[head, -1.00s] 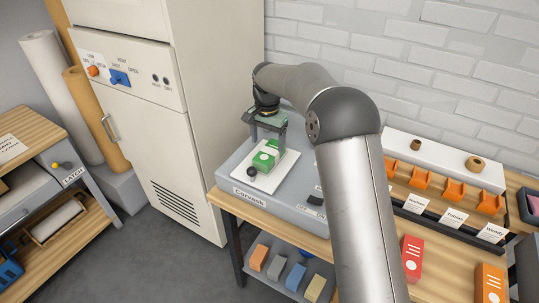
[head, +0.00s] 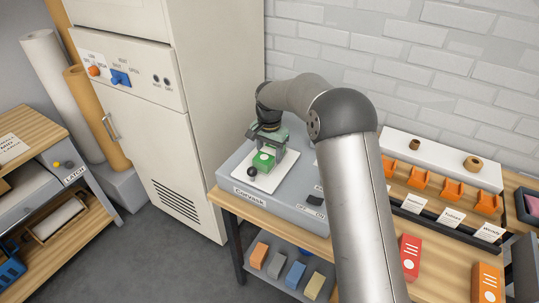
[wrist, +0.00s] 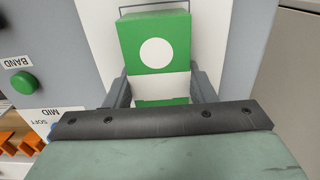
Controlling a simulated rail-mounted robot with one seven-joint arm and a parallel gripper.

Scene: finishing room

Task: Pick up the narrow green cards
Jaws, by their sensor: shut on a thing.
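The narrow green cards (head: 263,161) form a green block with a white round mark. In the head view they are on a white plate (head: 288,166) on top of the grey Corvask machine (head: 236,180). In the wrist view the green cards (wrist: 155,28) show a white band below the mark. My gripper (head: 268,142) is at the far end of the cards, and in the wrist view its two fingers (wrist: 162,90) are shut on their sides. The gripper's body hides the near end of the cards in the wrist view.
A tall cream cabinet (head: 165,100) stands close on the left and a brick wall (head: 400,60) behind. Orange holders (head: 421,179) and red and orange packs (head: 410,257) are on the bench to the right. Several colored blocks (head: 294,275) lie on the shelf below.

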